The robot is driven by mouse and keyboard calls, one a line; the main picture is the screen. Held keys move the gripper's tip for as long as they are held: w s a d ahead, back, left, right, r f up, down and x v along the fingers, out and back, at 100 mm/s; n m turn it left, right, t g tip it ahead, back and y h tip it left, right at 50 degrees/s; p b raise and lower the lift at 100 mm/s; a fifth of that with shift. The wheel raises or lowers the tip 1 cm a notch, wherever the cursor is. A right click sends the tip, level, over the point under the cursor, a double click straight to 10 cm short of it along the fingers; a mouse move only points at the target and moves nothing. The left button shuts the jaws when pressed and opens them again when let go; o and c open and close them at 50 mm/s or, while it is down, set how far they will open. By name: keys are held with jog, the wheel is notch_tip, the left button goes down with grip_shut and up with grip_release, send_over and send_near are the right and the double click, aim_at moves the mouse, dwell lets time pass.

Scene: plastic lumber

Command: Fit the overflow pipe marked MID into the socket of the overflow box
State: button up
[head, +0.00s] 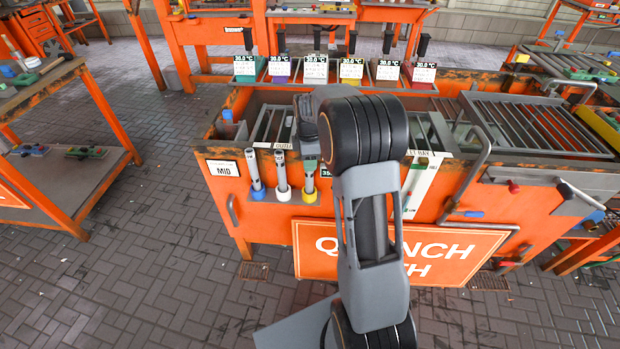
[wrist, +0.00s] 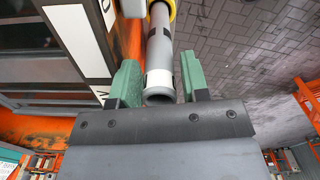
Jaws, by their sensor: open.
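Three grey pipes stand in a row at the front of the orange tank in the head view, one with a blue collar (head: 256,176), one with a white collar (head: 282,178) and one with a yellow collar (head: 309,189). I cannot read which pipe is marked MID. In the wrist view, my gripper (wrist: 158,84) is open, with a green finger on each side of the end of the yellow-collared pipe (wrist: 160,52). Gaps show between fingers and pipe. My arm covers the middle of the tank, and I cannot make out the overflow box's socket.
A MID sign (head: 224,169) is on the tank front (head: 225,205), left of the pipes. Several display boxes (head: 314,70) line the tank's back. A bent grey handle (head: 470,165) and a slatted rack (head: 535,125) are at right. An orange bench (head: 92,88) stands left, with open floor between.

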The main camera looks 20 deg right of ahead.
jog(key=shift+f, duration=0.8)
grip_shut()
